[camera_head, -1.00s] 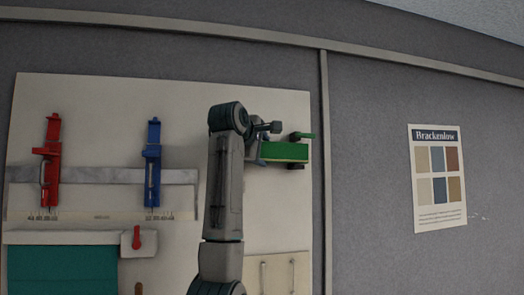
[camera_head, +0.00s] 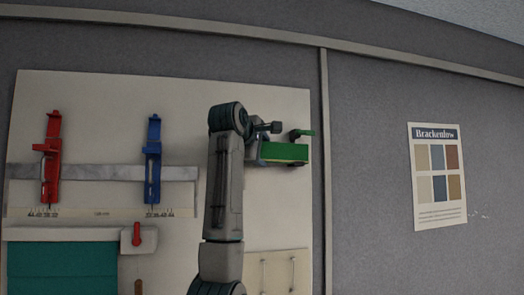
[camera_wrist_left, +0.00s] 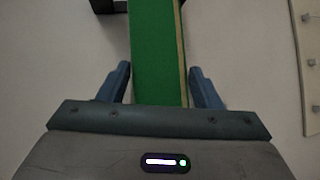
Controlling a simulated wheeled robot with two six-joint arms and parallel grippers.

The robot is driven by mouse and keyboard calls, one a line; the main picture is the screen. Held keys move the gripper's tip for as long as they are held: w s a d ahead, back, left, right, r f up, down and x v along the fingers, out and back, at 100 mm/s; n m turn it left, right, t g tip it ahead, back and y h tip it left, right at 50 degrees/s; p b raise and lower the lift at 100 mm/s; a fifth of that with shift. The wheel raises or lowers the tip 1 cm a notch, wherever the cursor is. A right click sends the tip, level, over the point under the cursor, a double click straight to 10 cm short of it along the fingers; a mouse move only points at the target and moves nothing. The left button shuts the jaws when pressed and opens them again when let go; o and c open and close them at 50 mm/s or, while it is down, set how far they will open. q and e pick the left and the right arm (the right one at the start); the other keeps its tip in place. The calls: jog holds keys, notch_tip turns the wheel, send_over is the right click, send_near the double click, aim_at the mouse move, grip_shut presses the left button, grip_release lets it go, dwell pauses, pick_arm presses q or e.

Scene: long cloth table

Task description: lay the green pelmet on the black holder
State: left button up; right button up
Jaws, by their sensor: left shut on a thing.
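The green pelmet (camera_head: 283,152) is a flat green bar with a pale lower edge, near the right edge of the pale wall board in the head view. My left gripper (camera_head: 257,150) is at its left end. In the left wrist view my gripper's blue fingers (camera_wrist_left: 161,88) flank the green pelmet (camera_wrist_left: 157,45), which runs away from me. The black holder (camera_wrist_left: 107,5) shows only as a dark block at the top edge of that view, beside the pelmet's left side. I cannot tell whether they touch. My right gripper is in neither view.
On the pale board (camera_head: 100,90) are a red slide (camera_head: 50,160) and a blue slide (camera_head: 153,160) on a grey rail (camera_head: 105,173). A teal blind (camera_head: 62,270) hangs below. A swatch poster (camera_head: 437,178) is on the grey wall to the right.

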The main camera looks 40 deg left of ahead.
pick_arm(q)
jog(key=shift+f, duration=0.1)
jog(key=o, duration=1.3)
jog(key=shift+s, duration=0.1)
